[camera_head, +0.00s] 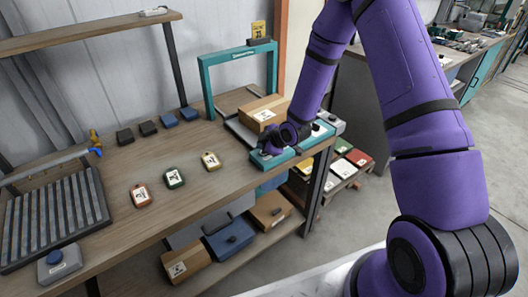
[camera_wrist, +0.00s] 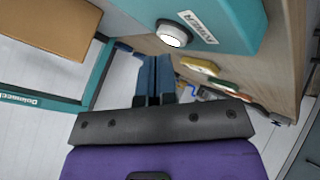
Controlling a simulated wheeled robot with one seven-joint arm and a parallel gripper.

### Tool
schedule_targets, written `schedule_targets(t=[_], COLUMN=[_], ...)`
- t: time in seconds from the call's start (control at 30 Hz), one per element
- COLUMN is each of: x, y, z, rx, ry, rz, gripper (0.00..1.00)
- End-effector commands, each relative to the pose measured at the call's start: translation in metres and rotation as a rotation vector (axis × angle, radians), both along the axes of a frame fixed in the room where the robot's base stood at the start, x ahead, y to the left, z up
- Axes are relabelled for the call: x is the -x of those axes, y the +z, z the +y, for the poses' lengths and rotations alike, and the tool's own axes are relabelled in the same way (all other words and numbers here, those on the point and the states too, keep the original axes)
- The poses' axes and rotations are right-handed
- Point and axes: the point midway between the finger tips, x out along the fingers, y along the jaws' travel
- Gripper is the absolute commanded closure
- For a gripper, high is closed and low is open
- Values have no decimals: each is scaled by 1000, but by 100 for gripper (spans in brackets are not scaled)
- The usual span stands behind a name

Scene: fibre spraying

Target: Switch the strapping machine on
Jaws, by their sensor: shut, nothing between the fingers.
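The strapping machine stands at the right end of the workbench, with a teal arch (camera_head: 204,78) and a teal front panel (camera_head: 262,166). In the wrist view the teal panel (camera_wrist: 232,22) carries a round white button (camera_wrist: 173,34) beside a white label that appears to read POWER. My gripper (camera_head: 262,151) is over the panel in the head view, where my wrist hides the button. In the wrist view its blue fingers (camera_wrist: 154,62) are shut and empty, close to the button; I cannot tell whether they touch it.
A cardboard box (camera_head: 265,112) sits on the machine beside my wrist. Red, green and yellow tagged items (camera_head: 174,178) lie on the bench (camera_head: 120,220) to the left. Several dark and blue blocks (camera_head: 148,128) stand at the back. A slatted rack (camera_head: 55,215) is at far left.

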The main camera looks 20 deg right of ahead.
Motion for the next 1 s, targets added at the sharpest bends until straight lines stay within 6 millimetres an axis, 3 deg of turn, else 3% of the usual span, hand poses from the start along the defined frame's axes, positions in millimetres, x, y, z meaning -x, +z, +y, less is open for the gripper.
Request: schedule_targets(t=[0.7,1.0], x=[0,0], y=[55,60], z=[0,0], rx=[1,0], ry=[1,0], rz=[-2,0], gripper=[100,100])
